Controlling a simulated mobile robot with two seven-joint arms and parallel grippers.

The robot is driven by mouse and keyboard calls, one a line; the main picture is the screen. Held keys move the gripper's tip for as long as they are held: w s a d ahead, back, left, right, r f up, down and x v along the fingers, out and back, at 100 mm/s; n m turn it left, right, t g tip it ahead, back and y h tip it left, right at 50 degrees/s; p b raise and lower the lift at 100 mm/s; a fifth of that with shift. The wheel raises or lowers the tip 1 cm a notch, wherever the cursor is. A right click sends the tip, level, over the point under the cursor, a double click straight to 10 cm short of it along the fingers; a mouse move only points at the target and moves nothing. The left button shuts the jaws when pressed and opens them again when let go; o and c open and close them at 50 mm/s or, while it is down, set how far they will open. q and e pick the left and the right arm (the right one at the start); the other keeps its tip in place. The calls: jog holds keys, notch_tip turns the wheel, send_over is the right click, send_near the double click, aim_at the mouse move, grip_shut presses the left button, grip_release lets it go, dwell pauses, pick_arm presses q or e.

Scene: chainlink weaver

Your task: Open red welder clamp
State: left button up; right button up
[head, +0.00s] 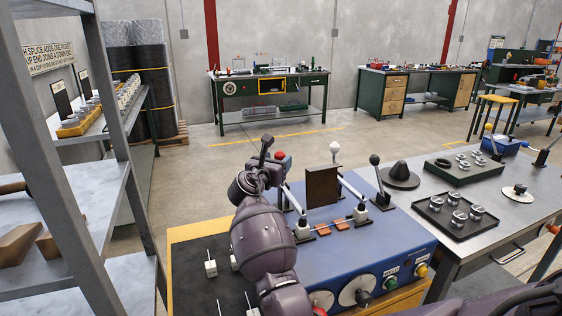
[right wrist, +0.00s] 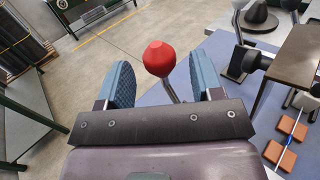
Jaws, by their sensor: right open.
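The blue welder (head: 375,245) stands on a bench in front of me. Its red clamp lever ends in a round red knob (head: 280,155), and a white-knobbed lever (head: 335,148) stands to its right. My right gripper (head: 266,150) is at the red knob in the head view. In the right wrist view the red knob (right wrist: 158,57) sits between the two blue-padded fingers, with gaps on both sides. The right gripper is open. The lever's lower rod is partly hidden by the gripper in the wrist view. My left gripper is out of view.
An upright brown plate (head: 322,186) stands between the two levers. A black-knobbed lever (head: 377,175) is at the welder's right. A steel table (head: 440,185) with a black tray (head: 430,208) lies beyond it. A metal shelf rack (head: 135,205) stands close on the left.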

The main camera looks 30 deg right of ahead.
jog(key=b+x, duration=0.1)
jog(key=x, duration=0.2)
jog(key=shift+w+d+f, duration=0.15)
jog(key=shift+w+d+b, duration=0.15)
jog(key=shift+d+b, duration=0.05)
jog(key=shift+b, duration=0.1)
jog(key=shift+d, duration=0.2)
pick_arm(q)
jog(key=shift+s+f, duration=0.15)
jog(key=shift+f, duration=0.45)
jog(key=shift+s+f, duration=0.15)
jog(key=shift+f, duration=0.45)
pick_arm(e)
grip_shut()
